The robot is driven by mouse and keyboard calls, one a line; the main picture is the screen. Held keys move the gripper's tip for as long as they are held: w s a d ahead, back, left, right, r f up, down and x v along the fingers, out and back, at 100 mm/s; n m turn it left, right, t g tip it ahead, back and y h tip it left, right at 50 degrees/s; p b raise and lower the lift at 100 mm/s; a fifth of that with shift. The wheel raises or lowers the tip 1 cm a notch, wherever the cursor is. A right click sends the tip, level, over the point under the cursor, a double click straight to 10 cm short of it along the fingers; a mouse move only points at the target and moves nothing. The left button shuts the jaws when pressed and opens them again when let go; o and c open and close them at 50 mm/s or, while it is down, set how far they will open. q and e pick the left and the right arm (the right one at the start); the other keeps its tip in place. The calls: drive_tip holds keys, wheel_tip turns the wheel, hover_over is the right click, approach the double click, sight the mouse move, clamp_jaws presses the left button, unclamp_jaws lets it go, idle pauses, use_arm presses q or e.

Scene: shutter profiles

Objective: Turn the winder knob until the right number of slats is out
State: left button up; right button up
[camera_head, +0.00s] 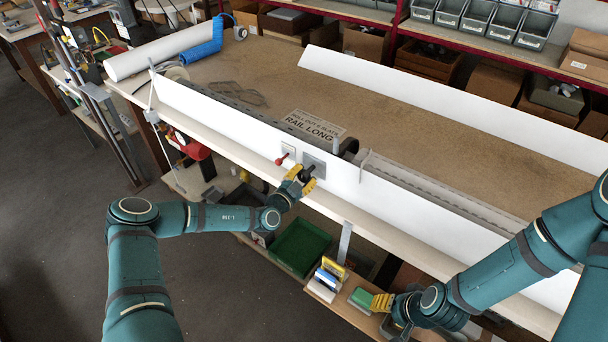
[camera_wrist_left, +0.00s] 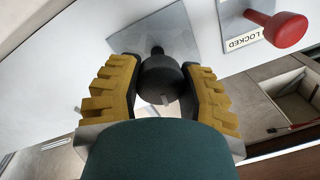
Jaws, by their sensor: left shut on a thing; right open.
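The dark winder knob (camera_head: 309,169) sits on a grey plate (camera_head: 320,160) on the white front panel. In the left wrist view the knob (camera_wrist_left: 162,82) stands between the yellow-padded fingers. My left gripper (camera_head: 302,181) is shut on it. A red-knobbed lever (camera_wrist_left: 285,29) on its own plate is beside it, next to a label reading LOCKED. A sign (camera_head: 314,126) on the bench reads "ROLL OUT", a number I cannot read surely, "SLATS" and "RAIL LONG". A dark curved slat piece (camera_head: 349,147) shows behind the panel. My right gripper (camera_head: 382,302) is open, low at the right.
A long grey rail (camera_head: 440,194) runs along the bench behind the white panel. A white board (camera_head: 450,105) stands at the back. Below the bench front are a green bin (camera_head: 300,247) and small boxes (camera_head: 328,278). The brown bench top (camera_head: 240,75) is mostly clear.

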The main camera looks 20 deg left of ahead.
use_arm(q)
drive_tip(key=shift+r+n, duration=0.15)
drive_tip(key=shift+n, duration=0.75)
drive_tip(key=shift+w, duration=0.1)
drive_tip(key=o, duration=1.2)
drive_tip(key=shift+o, duration=0.2)
drive_tip(key=shift+s+a, duration=0.15)
drive_tip(key=shift+s, duration=0.2)
drive_tip(key=v, duration=1.1)
drive_tip(key=shift+s, duration=0.25)
